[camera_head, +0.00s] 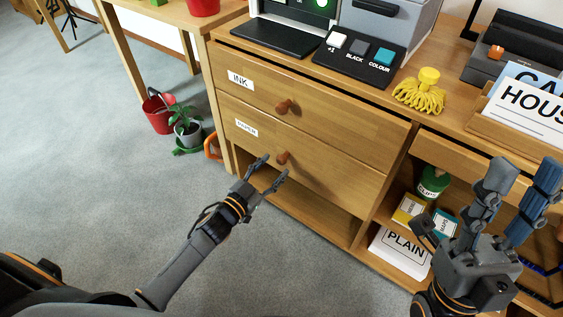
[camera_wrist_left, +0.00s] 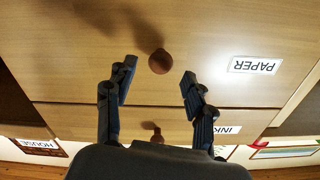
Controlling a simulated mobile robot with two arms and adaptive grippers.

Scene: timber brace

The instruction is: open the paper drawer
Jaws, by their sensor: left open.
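The paper drawer (camera_head: 330,171) is the lower wooden drawer, labelled PAPER, and it looks shut. Its round wooden knob (camera_head: 283,157) sits at the middle of its front. My left gripper (camera_head: 272,170) is open in front of this knob. In the left wrist view the paper drawer's knob (camera_wrist_left: 160,62) lies between and just beyond the open fingertips, apparently not held. The PAPER label (camera_wrist_left: 254,65) is to the right there. My right gripper (camera_head: 526,182) is raised at the right, its two fingers apart and nothing between them.
The INK drawer (camera_head: 340,121) with its own knob (camera_head: 284,106) is directly above. A button panel (camera_head: 352,55) and a yellow mop-like thing (camera_head: 421,92) are on the top. Floor before the drawers is clear.

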